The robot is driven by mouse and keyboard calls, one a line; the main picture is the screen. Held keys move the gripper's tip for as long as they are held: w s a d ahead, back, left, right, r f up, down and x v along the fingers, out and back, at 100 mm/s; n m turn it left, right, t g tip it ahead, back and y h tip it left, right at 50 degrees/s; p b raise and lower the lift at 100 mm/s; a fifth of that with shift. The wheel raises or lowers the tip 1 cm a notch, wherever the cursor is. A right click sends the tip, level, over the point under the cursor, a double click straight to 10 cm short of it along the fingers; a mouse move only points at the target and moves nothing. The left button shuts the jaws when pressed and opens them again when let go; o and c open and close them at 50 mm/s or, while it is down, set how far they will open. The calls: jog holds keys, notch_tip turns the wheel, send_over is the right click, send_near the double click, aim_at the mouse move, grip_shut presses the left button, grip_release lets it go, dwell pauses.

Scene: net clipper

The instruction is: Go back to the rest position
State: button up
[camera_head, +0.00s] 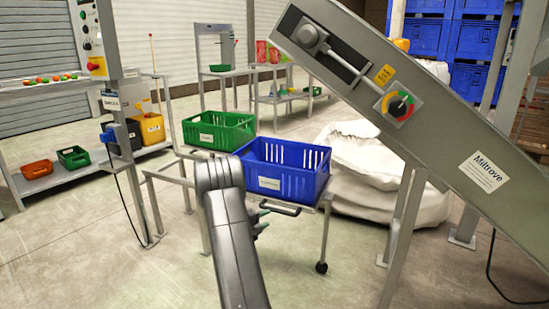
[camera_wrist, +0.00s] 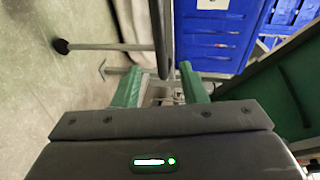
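My gripper (camera_head: 262,222) is low in front of the metal stand, just below the blue crate, partly hidden by my own arm in the head view. In the wrist view my gripper (camera_wrist: 162,82) has its two green fingers well apart, with no object clearly held between them. The blue crate (camera_head: 284,170) with a white label sits on the stand; it also shows in the wrist view (camera_wrist: 210,45). A dark handle bar (camera_head: 280,209) on the stand's front is close to the fingers. I cannot tell whether they touch it.
A green crate (camera_head: 219,130) stands left of the blue one. A grey inclined machine (camera_head: 445,140) with a rotary switch fills the right. White sacks (camera_head: 375,170) lie behind it. A shelf (camera_head: 85,172) with small bins is at left. The floor at front left is clear.

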aim_at(278, 212)
jog(key=b+x, duration=0.2)
jog(key=x, duration=0.8)
jog(key=shift+w, duration=0.2)
jog(key=shift+a, duration=0.1)
